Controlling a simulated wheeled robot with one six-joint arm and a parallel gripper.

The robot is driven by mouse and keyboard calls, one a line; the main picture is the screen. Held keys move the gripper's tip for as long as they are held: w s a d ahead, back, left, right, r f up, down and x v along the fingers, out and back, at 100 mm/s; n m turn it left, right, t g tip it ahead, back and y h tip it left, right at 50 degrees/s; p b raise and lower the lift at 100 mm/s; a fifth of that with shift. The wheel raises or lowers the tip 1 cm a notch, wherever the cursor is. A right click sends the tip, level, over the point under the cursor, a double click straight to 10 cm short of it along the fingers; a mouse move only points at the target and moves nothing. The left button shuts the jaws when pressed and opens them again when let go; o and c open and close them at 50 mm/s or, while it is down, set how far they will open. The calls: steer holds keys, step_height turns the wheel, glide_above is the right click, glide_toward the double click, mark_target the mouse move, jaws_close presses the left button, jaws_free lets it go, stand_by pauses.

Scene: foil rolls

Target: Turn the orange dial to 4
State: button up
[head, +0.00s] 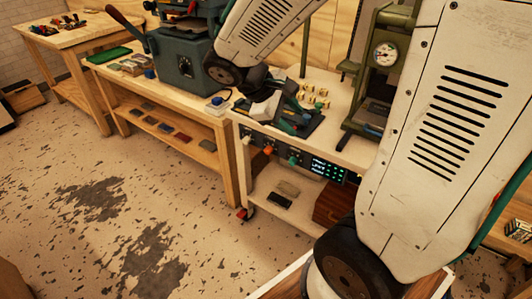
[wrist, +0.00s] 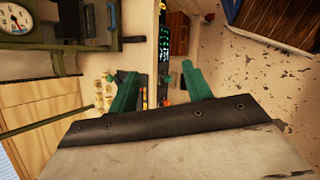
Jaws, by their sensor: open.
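The orange dial (head: 268,150) is on the dark control panel along the front edge of the workbench, between a white knob (head: 246,138) and a green knob (head: 294,158). Its pointer and numbers are too small to read. My gripper (head: 287,125) is above the bench edge near the panel, partly hidden by its own wrist in the head view. In the wrist view my gripper (wrist: 160,73) has its two green fingers apart, with nothing held. A small orange shape, probably the dial (wrist: 168,103), shows low between the fingers, apart from both.
A lit display (head: 328,170) is right of the knobs. Small yellowish pieces (head: 314,97) stand on the benchtop behind my gripper. A green press with a gauge (head: 385,54) stands to the right. The floor (head: 190,190) in front of the bench is clear.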

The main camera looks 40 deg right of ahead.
steer(key=w+d+f+n+t+h, duration=0.1)
steer(key=w+d+f+n+h, duration=0.25)
steer(key=w+f+n, duration=0.55)
steer(key=n+t+h, duration=0.1)
steer(key=n+t, duration=0.5)
steer(key=n, duration=0.1)
glide_toward(267, 152)
steer(key=x, duration=0.8)
steer(key=shift+w+d+f, duration=0.15)
steer(key=shift+w+d, duration=0.1)
steer(key=shift+d, duration=0.05)
steer(key=shift+h, duration=0.25)
steer(key=c, duration=1)
